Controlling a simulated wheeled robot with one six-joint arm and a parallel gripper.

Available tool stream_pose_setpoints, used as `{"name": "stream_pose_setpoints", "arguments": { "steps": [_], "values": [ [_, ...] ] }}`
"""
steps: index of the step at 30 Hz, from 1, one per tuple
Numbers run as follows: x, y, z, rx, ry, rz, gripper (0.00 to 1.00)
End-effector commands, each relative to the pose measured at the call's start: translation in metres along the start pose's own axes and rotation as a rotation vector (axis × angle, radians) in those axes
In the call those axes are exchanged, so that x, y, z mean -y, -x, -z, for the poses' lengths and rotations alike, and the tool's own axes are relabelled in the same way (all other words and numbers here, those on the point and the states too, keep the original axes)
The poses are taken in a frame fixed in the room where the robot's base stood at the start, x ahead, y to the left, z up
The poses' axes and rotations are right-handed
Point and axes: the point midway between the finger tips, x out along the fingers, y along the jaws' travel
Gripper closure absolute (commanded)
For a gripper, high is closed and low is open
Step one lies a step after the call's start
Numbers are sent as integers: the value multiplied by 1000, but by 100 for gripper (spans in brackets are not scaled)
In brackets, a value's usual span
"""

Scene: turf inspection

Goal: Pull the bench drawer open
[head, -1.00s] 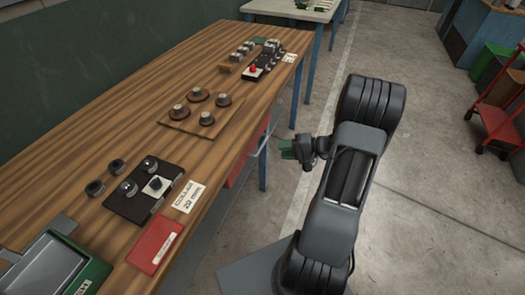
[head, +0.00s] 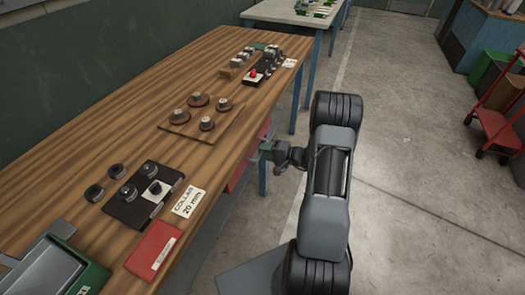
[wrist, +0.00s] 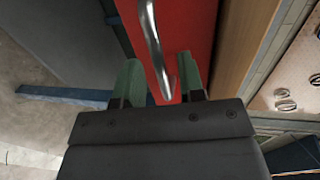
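The bench drawer has a red front (wrist: 192,28), which shows under the bench edge in the head view (head: 237,172), partly hidden by the bench top. A bright metal bar handle (wrist: 154,42) stands out from it. My gripper (head: 266,150) is beside the bench edge at the drawer. In the wrist view, its two green fingers (wrist: 160,76) are apart, with the handle's near end showing between them. Gaps show beside the bar, so I see no firm grip. The drawer front looks close under the bench edge; I cannot tell exactly whether it is fully shut.
The wooden bench top (head: 105,125) carries a collar block (head: 130,207), a red booklet (head: 153,250), a label card (head: 188,201), a board with knobs (head: 190,125) and a green-edged device (head: 95,277). A red trolley (head: 495,125) stands far right. The floor right of my arm is clear.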

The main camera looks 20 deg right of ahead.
Motion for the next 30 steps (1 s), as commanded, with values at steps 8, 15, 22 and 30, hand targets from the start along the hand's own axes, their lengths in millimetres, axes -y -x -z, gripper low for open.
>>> {"name": "stream_pose_setpoints", "arguments": {
  "steps": [8,15,22,30],
  "values": [
    [0,-17,-1,1,-1,0,64],
    [0,-17,0,0,-1,0,64],
    [0,-17,0,0,-1,0,81],
    [0,-17,0,0,-1,0,100]
  ]
}}
